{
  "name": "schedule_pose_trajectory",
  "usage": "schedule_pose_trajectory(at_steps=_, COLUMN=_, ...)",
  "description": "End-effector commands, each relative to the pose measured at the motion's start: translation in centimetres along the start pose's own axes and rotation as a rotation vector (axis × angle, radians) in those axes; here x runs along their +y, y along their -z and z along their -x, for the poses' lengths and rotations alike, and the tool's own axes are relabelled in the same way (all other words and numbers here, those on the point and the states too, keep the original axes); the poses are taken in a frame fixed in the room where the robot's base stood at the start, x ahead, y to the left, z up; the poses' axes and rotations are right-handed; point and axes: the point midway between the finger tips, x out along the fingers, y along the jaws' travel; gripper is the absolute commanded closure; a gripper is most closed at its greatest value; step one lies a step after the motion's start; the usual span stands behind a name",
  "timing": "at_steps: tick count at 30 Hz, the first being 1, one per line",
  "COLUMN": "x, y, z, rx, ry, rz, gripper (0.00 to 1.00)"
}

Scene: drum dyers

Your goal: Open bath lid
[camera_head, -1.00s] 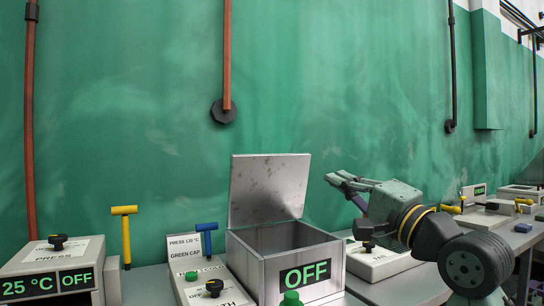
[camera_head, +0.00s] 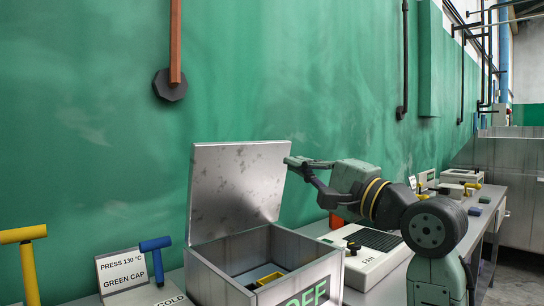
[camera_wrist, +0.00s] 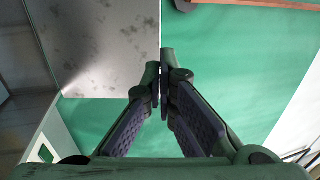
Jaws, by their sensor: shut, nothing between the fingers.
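The bath is a grey metal box (camera_head: 212,284) on the bench, with a green-lettered display on its front. Its lid (camera_head: 232,190) stands raised and roughly upright at the back, leaving the box open at the top. A yellow item (camera_head: 268,279) shows inside the box. My gripper (camera_head: 292,161) is shut and empty at the lid's upper right edge. In the wrist view the shut fingertips (camera_wrist: 166,62) lie beside the lid's edge, with the lid (camera_wrist: 105,45) on the left. I cannot tell whether they touch it.
A white fan unit (camera_head: 365,262) stands right of the bath, below my arm. A yellow-topped handle (camera_head: 22,234), a blue-topped handle (camera_head: 155,246) and a "PRESS 130 °C GREEN CAP" sign (camera_head: 122,272) stand left. The green wall is behind.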

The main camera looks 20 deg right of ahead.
Motion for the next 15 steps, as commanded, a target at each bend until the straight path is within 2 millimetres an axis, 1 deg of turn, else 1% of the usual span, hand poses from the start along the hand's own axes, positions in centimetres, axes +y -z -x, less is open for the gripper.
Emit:
schedule_pose_trajectory(at_steps=4, x=-0.3, y=-0.1, z=-2.7, rx=-0.003, ry=-0.001, rz=0.0, gripper=1.0)
schedule_pose_trajectory(at_steps=12, x=-0.4, y=-0.1, z=-8.6, rx=-0.002, ry=-0.001, rz=0.0, gripper=1.0)
schedule_pose_trajectory(at_steps=15, x=-0.4, y=-0.1, z=-10.3, rx=-0.002, ry=-0.001, rz=0.001, gripper=1.0)
